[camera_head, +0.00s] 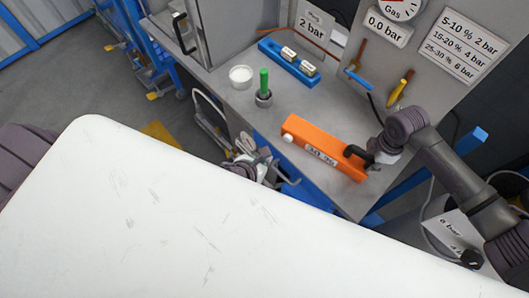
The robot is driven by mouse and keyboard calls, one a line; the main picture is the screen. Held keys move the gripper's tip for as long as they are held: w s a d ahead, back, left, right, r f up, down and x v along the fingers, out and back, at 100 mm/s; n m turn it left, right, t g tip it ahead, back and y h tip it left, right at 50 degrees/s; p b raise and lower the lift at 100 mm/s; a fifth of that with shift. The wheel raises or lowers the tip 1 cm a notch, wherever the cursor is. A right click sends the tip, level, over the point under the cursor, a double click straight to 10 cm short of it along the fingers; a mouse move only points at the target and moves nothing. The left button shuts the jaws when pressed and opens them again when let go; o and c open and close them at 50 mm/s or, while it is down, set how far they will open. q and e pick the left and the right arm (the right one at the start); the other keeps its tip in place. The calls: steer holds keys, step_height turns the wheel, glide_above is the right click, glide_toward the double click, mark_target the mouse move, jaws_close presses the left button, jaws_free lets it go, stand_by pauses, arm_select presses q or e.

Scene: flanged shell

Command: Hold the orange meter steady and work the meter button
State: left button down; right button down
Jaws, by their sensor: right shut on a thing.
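The orange meter (325,148) lies on the grey worktop near its front right edge. It has a label on its front side, a white round button (288,138) at its left end and a black handle (355,152) at its right end. My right gripper (372,155) is shut on the meter at the handle end; its fingertips are partly hidden. My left gripper (262,168) is low in front of the worktop edge, below and left of the white button and apart from it. Its fingers are small and partly covered, so its opening is unclear.
A green-handled tool (264,82) stands in a round holder, beside a white round dish (240,75). A blue block (288,63) with labelled pieces lies behind. A panel with a gauge (402,8) rises at the back. A blue-handled lever (358,80) sticks out above the meter.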

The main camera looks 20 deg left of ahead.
steer(key=shift+s+f, duration=0.25)
steer(key=c, duration=0.8)
jaws_free()
steer(key=shift+w, duration=0.1)
steer(key=shift+w+r, duration=0.15)
steer(key=shift+r, duration=0.1)
